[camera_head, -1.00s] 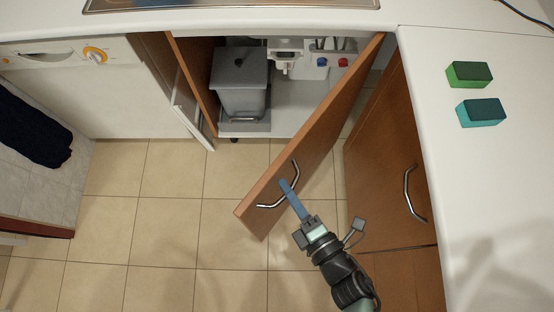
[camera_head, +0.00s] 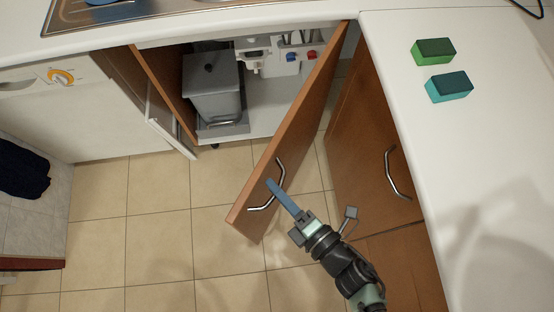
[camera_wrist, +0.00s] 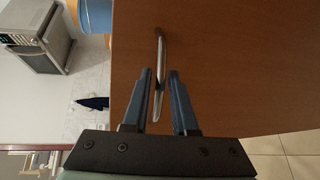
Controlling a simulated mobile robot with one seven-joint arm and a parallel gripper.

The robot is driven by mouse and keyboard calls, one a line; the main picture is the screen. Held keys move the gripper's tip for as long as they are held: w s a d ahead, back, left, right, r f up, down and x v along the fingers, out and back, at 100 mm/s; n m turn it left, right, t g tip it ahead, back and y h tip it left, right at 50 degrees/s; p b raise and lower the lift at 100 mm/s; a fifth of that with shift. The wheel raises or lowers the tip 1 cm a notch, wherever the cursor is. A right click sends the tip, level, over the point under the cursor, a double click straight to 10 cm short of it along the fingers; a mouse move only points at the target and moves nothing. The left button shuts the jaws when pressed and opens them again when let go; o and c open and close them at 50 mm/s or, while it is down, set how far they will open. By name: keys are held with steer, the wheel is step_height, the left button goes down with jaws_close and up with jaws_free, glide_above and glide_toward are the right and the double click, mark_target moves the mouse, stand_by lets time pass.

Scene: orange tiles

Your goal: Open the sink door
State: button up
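The brown sink door (camera_head: 300,125) stands wide open, swung out from the cabinet under the counter. Its curved metal handle (camera_head: 281,172) is on the outer part of the door, and it also shows in the wrist view (camera_wrist: 160,50). My gripper (camera_head: 269,183) is at the handle, with its blue fingers reaching to it from the lower right. In the wrist view, my gripper's fingers (camera_wrist: 160,72) stand apart, one on each side of the handle bar. The bar lies closer to the left finger, with a gap at the right finger.
A grey bin (camera_head: 214,88) stands inside the open cabinet. A closed brown cabinet (camera_head: 365,150) with its own handle is close to the right of the door. Green (camera_head: 433,52) and teal (camera_head: 449,87) blocks lie on the white counter (camera_head: 480,170). The tiled floor (camera_head: 160,220) at left is clear.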

steer(key=b+v, duration=0.1)
steer(key=v, duration=1.1)
steer(key=shift+s+d, duration=0.2)
steer(key=shift+s, duration=0.1)
steer(key=shift+w+r, duration=0.1)
